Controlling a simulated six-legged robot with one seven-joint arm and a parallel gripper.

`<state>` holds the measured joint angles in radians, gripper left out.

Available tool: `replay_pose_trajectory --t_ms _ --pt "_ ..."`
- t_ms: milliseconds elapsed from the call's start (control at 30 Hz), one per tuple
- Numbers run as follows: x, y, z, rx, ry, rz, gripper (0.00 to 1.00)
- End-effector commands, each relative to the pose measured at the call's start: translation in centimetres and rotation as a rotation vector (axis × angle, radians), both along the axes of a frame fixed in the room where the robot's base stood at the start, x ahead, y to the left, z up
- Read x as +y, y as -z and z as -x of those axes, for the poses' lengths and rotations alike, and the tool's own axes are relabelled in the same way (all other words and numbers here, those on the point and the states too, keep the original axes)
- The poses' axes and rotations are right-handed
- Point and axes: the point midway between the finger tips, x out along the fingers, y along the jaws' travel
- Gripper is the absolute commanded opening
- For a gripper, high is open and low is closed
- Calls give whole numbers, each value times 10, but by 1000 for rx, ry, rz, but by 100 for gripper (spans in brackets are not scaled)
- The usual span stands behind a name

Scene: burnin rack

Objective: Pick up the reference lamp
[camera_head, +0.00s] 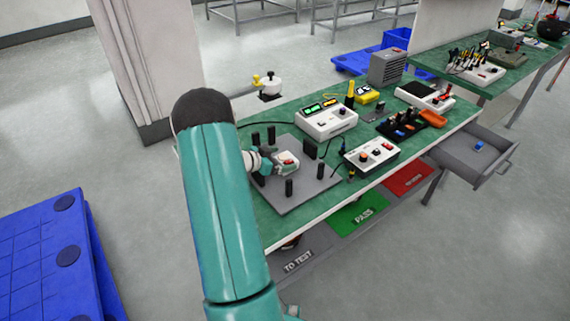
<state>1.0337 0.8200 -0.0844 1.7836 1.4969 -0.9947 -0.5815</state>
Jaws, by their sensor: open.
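I cannot tell for sure which thing is the reference lamp; a slim yellow upright piece with a dark lower part (350,95) stands on the green bench behind the white meter box. My gripper (288,162) shows small, partly hidden behind my teal arm, over the grey plate with black posts (297,204). It is open, and a small red patch shows at it. I cannot make out its fingertips clearly. It is apart from the yellow piece, which is to its right and farther back.
A white meter box (327,122), a white control box with knobs (371,155) and a black tray of small parts (404,130) crowd the green bench (456,119). An open drawer (470,153) juts out at right. Blue pallets (48,258) lie on the floor at left.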

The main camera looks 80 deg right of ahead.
Motion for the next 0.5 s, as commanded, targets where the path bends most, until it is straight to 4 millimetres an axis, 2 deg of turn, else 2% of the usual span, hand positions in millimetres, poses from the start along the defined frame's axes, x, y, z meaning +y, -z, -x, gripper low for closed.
replay_pose_trajectory --t_ms 67,100,333,367,500 --pt "0 0 0 0 -1 0 94" --pt "0 0 0 0 -1 0 90" --pt "0 0 -1 0 -1 0 45" --pt "0 0 -1 0 -1 0 41" --pt "0 -1 -1 0 -1 2 41"
